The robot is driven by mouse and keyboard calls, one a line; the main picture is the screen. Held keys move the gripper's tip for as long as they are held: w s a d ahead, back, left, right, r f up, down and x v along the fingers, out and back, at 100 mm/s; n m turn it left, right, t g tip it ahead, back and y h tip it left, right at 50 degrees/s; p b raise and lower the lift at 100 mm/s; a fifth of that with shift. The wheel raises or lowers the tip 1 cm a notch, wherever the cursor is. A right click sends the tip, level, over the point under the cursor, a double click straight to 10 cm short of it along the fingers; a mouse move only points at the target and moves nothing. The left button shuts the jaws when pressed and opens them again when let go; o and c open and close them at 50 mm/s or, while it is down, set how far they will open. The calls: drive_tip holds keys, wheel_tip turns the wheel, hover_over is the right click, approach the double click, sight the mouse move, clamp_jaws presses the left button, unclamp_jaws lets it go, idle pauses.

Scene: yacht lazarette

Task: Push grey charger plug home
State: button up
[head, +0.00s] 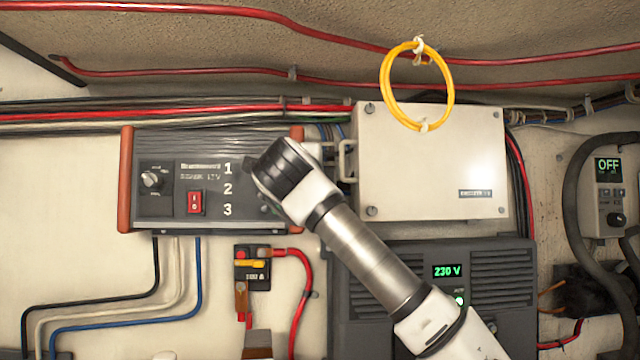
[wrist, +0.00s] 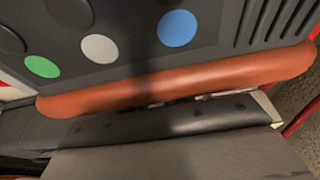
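The charger (head: 180,215) is a dark box with orange side rails, a knob, a red switch and the numbers 1, 2 and 3. My gripper (head: 262,178) is in front of its right part, and my wrist hides its fingertips. The wrist view shows the charger face (wrist: 130,62) close up, with green, white and blue discs, parts of dark round shapes and an orange rail (wrist: 175,84). I cannot make out a grey plug in either view. Dark grey shapes fill the bottom of the wrist view, and no finger gap shows.
A cream box (head: 430,160) with a yellow cable coil (head: 383,75) stands right of the charger. A dark 230 V unit (head: 495,315) is below it, behind my arm. A red cable (head: 307,285) loops from a small terminal block (head: 252,272). Bare wall (head: 60,210) lies left.

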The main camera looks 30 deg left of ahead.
drive_tip(key=b+v, duration=0.4)
drive_tip(key=v, duration=0.4)
drive_tip(key=shift+w+d, duration=0.2)
drive_tip(key=shift+d, duration=0.15)
idle(0.4)
drive_tip(key=shift+d+f, duration=0.1)
